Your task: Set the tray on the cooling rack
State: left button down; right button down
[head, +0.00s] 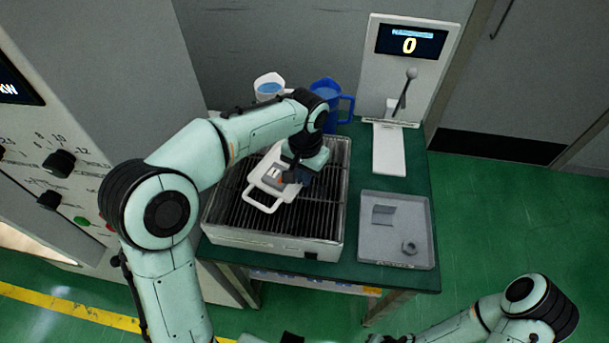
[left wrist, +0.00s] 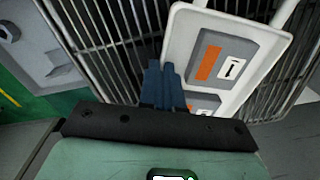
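The white tray (head: 268,183) has looped handles and carries grey blocks with orange bars; it also shows in the left wrist view (left wrist: 184,45). It lies over the dark slatted cooling rack (head: 325,195), at an angle to the slats. I cannot tell if it rests on the slats or is just above them. My left gripper (head: 298,180) is at the tray's right side. In the left wrist view its blue fingers (left wrist: 161,82) are close together at the tray's edge, seemingly shut on the rim. My right arm shows at the lower right, but its gripper is not clearly visible.
A grey bin (head: 397,240) with small metal parts sits right of the rack. Behind are a white jug (head: 269,88), a blue jug (head: 325,92) and a lever stand with a display reading 0 (head: 411,45). A control cabinet (head: 60,120) stands close on the left.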

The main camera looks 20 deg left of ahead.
pick_arm(q)
jog(key=shift+f, duration=0.1)
jog(key=c, duration=1.7)
grip_release()
jog(key=shift+f, duration=0.1)
jog(key=o, duration=0.4)
jog(key=shift+c, duration=0.2)
pick_arm(e)
jog(key=shift+s, duration=0.1)
